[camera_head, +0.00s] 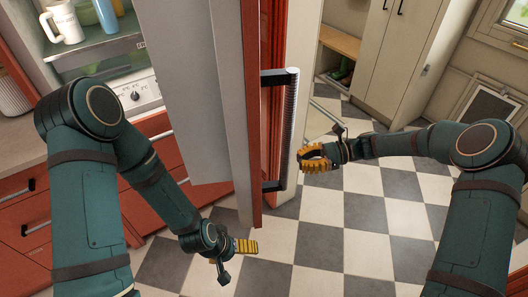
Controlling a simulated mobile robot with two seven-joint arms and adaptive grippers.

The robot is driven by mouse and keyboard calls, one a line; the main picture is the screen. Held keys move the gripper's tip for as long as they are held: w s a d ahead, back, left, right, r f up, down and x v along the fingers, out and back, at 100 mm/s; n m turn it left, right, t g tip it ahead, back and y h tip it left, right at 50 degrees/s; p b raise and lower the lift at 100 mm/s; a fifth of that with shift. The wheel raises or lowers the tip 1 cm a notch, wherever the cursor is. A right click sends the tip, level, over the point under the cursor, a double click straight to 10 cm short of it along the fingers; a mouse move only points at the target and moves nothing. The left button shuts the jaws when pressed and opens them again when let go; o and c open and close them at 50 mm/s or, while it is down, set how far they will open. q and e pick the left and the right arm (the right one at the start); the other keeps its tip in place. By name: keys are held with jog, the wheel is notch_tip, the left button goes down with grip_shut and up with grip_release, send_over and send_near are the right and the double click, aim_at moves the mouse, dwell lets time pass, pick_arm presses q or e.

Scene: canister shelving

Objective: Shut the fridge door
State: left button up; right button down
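The red fridge door (268,60) stands open, seen nearly edge-on in the middle of the head view, with its pale inner side (190,90) facing left. My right gripper (314,159), with yellow fingers, is just right of the handle's lower half; contact cannot be made out. My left gripper (246,246) is low, near the door's bottom edge on the left side, with its fingers seen side-on. The finger gap of both grippers is unclear.
A white mug (65,22) and a blue cup (107,15) stand on a shelf at upper left, above a dial panel (137,96). Red drawers (50,225) are at left, pale cabinets (400,50) at upper right. The checkered floor (355,235) is clear at lower right.

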notch_tip(320, 180, up, 5)
jog(key=w+d+y, duration=0.2)
jog(key=s+a, duration=0.3)
jog(key=a, duration=1)
jog(key=shift+s+a+f+g+p, duration=0.15)
jog(key=shift+s+a+g+p, duration=0.15)
jog(key=shift+a+p, duration=0.1)
jog(key=shift+a, duration=0.2)
